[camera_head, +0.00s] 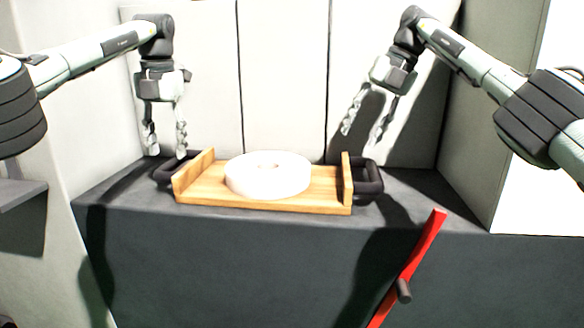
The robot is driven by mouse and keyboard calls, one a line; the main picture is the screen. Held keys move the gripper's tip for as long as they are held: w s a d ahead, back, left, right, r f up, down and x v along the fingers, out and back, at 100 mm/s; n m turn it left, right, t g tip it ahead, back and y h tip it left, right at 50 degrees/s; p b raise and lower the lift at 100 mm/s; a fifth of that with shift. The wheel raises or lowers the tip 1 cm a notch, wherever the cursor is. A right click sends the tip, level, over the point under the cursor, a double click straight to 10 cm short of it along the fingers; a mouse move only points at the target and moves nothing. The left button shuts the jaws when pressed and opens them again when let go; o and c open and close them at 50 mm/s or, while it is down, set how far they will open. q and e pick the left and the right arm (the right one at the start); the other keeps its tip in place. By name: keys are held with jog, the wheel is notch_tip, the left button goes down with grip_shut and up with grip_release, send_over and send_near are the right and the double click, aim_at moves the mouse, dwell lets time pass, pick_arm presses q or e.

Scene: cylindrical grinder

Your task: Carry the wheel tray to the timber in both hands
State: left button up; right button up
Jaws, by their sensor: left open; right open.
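The wheel tray (330,200) is a wooden tray with raised end walls and a dark loop handle at each end. It rests on a dark grey ledge. A thick white wheel (268,175) lies flat on it. My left gripper (166,155) points down, open, at the left handle (163,175); I cannot tell whether it touches it. My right gripper (358,145) is open and tilted, above and near the right handle (372,182), apart from it and empty. I cannot make out the timber in this view.
The dark ledge (420,205) has free room right of the tray. Pale panels (283,80) stand close behind, and grey walls flank both sides. A red lever (415,262) sticks up in front of the ledge, right of centre. A grey shelf (18,192) is at the left edge.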

aim_at(164, 166)
pick_arm(q)
jog(key=shift+w+a+r+y, duration=0.15)
jog(key=shift+a+r+y, duration=0.25)
jog(key=shift+y, duration=0.4)
pick_arm(e)
jog(key=d, duration=0.1)
jog(key=d+f+h, duration=0.1)
jog(key=d, duration=0.1)
jog(key=d+h, duration=0.1)
jog(key=shift+s+d+f+g, duration=0.2)
jog(key=shift+s+f+g, duration=0.05)
jog(key=shift+s+g, duration=0.05)
pick_arm(q)
jog(key=shift+x, duration=3.9)
pick_arm(e)
jog(key=shift+x, duration=3.9)
pick_arm(q)
jog(key=shift+d, duration=0.15)
pick_arm(e)
jog(key=shift+d, duration=0.15)
pick_arm(q)
grip_shut()
pick_arm(e)
grip_shut()
